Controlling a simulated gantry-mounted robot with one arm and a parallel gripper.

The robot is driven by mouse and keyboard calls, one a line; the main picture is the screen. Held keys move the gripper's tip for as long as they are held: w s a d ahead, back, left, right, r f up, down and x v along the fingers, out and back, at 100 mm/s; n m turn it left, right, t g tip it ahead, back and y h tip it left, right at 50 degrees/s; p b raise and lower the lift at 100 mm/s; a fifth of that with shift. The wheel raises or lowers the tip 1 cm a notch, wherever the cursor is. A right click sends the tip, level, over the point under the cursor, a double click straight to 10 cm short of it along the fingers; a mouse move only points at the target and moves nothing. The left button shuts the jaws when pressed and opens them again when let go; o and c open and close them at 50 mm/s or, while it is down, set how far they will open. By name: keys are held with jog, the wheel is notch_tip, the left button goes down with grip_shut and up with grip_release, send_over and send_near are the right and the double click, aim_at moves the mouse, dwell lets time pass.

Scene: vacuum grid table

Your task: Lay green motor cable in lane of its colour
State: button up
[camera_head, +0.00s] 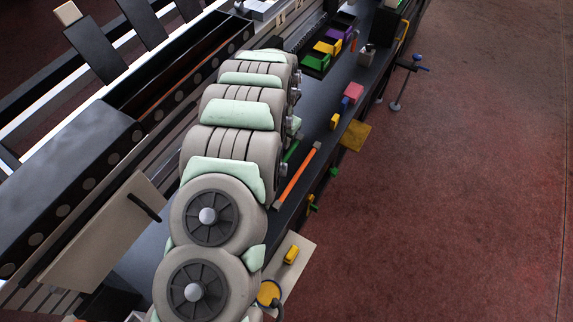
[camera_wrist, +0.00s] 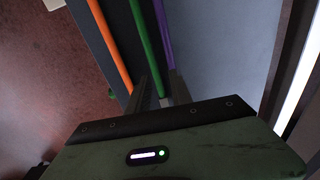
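The green motor cable (camera_wrist: 143,35) is a straight bar in the wrist view. It runs up the picture from my gripper (camera_wrist: 158,82), with its near end between my two dark fingers. I cannot tell whether they press on it. In the head view only a short piece of the green cable (camera_head: 291,151) shows beside my arm, which hides the rest and most of my gripper. An orange cable (camera_wrist: 110,45) lies to its left in the wrist view and shows whole in the head view (camera_head: 297,175). A purple cable (camera_wrist: 164,35) lies close to its right.
Purple, yellow and green bins (camera_head: 317,62) stand farther along the dark table (camera_head: 325,118). Pink, blue and yellow blocks (camera_head: 353,91) sit near its right edge. A yellow plate (camera_head: 355,135) juts past that edge. A beige panel (camera_head: 100,235) is at the left. Open floor lies right.

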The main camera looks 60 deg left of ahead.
jog(key=s+d+r, duration=0.1)
jog(key=s+d, duration=0.1)
send_over(281, 164)
jog(key=shift+h, duration=0.4)
jog(key=shift+a+f, duration=0.2)
jog(key=shift+f, duration=2.85)
jog(key=shift+s+d+f, duration=0.1)
jog(key=shift+f, duration=1.05)
jog(key=shift+d+f, duration=0.1)
jog(key=shift+f, duration=1.05)
grip_shut()
